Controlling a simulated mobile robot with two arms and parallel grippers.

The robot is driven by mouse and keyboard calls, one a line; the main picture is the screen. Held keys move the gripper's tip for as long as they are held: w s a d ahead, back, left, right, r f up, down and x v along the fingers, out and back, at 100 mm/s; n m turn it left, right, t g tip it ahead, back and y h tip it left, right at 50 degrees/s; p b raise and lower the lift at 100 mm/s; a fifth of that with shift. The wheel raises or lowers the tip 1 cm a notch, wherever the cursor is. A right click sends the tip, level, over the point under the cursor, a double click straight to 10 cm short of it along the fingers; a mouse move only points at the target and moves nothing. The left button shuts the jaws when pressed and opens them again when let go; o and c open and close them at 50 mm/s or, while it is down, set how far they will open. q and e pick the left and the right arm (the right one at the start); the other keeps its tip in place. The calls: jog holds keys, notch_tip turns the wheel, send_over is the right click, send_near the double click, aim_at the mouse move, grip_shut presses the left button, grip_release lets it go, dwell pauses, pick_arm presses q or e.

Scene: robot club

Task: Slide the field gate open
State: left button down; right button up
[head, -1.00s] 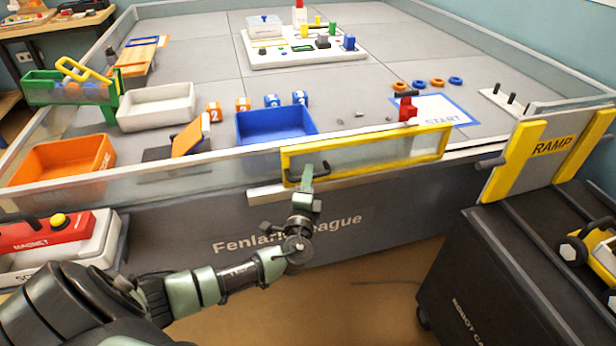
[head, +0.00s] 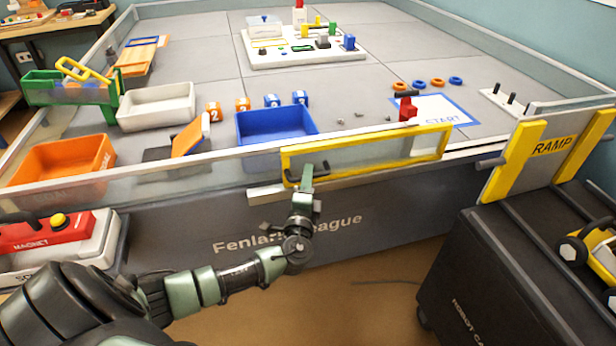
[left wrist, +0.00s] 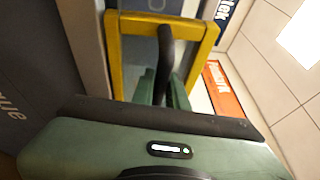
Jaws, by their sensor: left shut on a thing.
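The field gate (head: 447,142) is a clear panel in a yellow frame, set in the front wall of the field. Its dark bar handle (head: 324,166) is at the gate's left end. My left gripper (head: 306,177) is at this handle, shut on it. In the left wrist view the gripper's green fingers (left wrist: 163,90) are on either side of the dark handle (left wrist: 166,45), with the yellow gate frame (left wrist: 115,50) behind it. The fingers partly hide the handle. My right gripper is not in view.
A blue bin (head: 275,124) stands inside the field behind the gate's left end. A yellow-edged ramp (head: 545,150) rests at the right on a black cart (head: 500,250). An orange bin (head: 62,165) and a red magnet box (head: 45,232) are at the left.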

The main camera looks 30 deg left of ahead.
aim_at(285, 174)
pick_arm(q)
jog(key=shift+f, duration=0.1)
